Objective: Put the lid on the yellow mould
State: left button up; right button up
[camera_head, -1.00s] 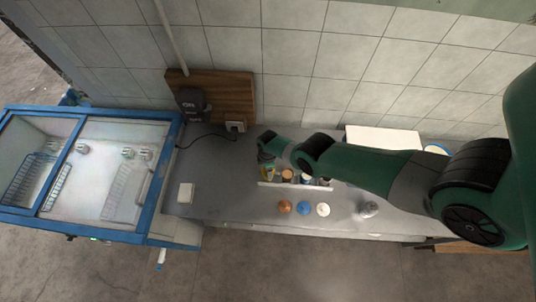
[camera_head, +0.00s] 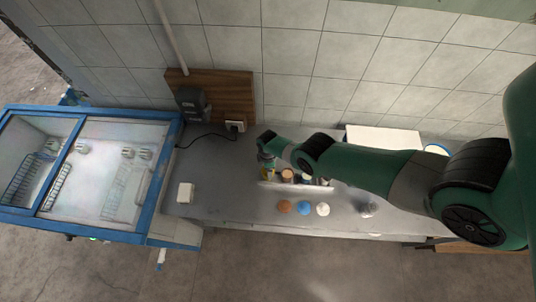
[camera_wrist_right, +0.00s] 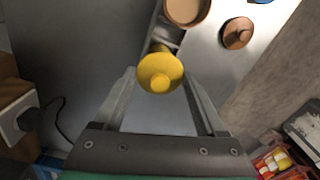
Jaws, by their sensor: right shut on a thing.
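My right gripper (camera_wrist_right: 160,95) is shut on the yellow lid (camera_wrist_right: 160,75), whose round knob faces the camera. In the head view my right gripper (camera_head: 266,161) hangs over the left end of the row of moulds on the grey table. A small yellow patch (camera_head: 267,176) shows just below it there; I cannot tell whether this is the lid or the yellow mould. In the right wrist view the lid hides what is directly beneath it, so I cannot tell if it touches the mould. My left gripper is not in view.
An orange-brown mould (camera_wrist_right: 185,10) stands close by in the row. A brown lid (camera_head: 284,207), a blue lid (camera_head: 303,208) and a white lid (camera_head: 323,209) lie in front. A white block (camera_head: 186,193) sits at left. The table (camera_head: 228,195) between is clear.

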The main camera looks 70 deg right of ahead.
dwell(0.3)
jog(key=o, duration=1.2)
jog(key=shift+o, duration=0.2)
grip_shut()
jog(key=shift+s, duration=0.1)
dwell(1.0)
